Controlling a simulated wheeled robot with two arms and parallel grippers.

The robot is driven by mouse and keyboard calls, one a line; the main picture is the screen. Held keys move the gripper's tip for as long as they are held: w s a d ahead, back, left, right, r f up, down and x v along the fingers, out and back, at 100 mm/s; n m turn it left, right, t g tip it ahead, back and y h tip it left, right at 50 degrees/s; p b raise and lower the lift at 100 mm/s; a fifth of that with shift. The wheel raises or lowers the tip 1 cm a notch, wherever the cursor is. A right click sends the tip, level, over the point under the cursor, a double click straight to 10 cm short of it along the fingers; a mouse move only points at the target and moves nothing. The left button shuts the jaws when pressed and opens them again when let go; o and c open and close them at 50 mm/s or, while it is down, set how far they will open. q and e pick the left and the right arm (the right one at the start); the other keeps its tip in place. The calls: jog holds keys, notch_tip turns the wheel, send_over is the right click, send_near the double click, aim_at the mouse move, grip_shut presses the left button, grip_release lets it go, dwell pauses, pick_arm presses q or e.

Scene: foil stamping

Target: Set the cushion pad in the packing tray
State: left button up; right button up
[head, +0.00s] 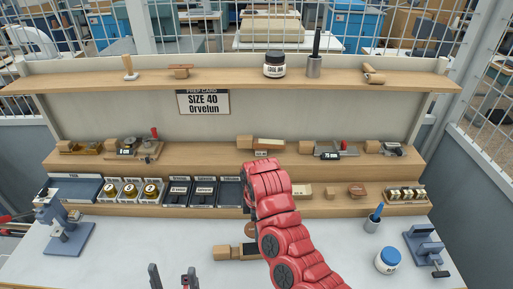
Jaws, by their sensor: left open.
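A shallow blue-grey tray (88,190) sits at the left end of the lower shelf, with a small label too blurred to read surely; it may be the packing tray. I cannot pick out the cushion pad for sure. Three dark labelled bins (204,196) stand farther right on that shelf. My left gripper (172,277) shows at the bottom edge as two dark upright fingers, apart and with nothing visible between them, over the white table. A red arm of mine crosses the centre and hides part of the shelf; no fingers show at its end.
A wooden block (229,253) lies on the table beside the red arm. The left-middle table is clear.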

jog(key=shift+w+d+m+b, duration=0.3)
jog(key=shift+w, duration=0.15)
jog(key=w+d+r+m+b, duration=0.3)
jog(key=d+m+b, duration=0.2)
jog(key=d+m, duration=0.35)
jog(key=w+d+r+m+b, duration=0.4)
jog(key=d+m, duration=0.4)
jog(key=m, duration=0.2)
jog(key=s+a+f+n+p, duration=0.2)
jog(key=a+n+p, duration=0.1)
jog(key=a+n, duration=0.2)
jog(key=s+a+f+n+p, duration=0.2)
jog(key=a+n+p, duration=0.1)
jog(key=a+n, duration=0.3)
jog(key=s+a+f+n+p, duration=0.2)
jog(key=s+a+n+p, duration=0.1)
jog(key=a+n, duration=0.2)
jog(key=shift+s+a+f+n+p, duration=0.1)
jog(key=shift+a+f+n+p, duration=0.1)
jog(key=shift+n, duration=0.4)
jog(key=shift+a+f+n+p, duration=0.1)
jog(key=shift+a+n, duration=0.1)
jog(key=shift+n, duration=0.35)
jog(key=shift+s+a+f+n, duration=0.2)
jog(key=shift+s+n, duration=0.25)
jog(key=shift+n, duration=0.05)
jog(key=shift+s+f, duration=0.1)
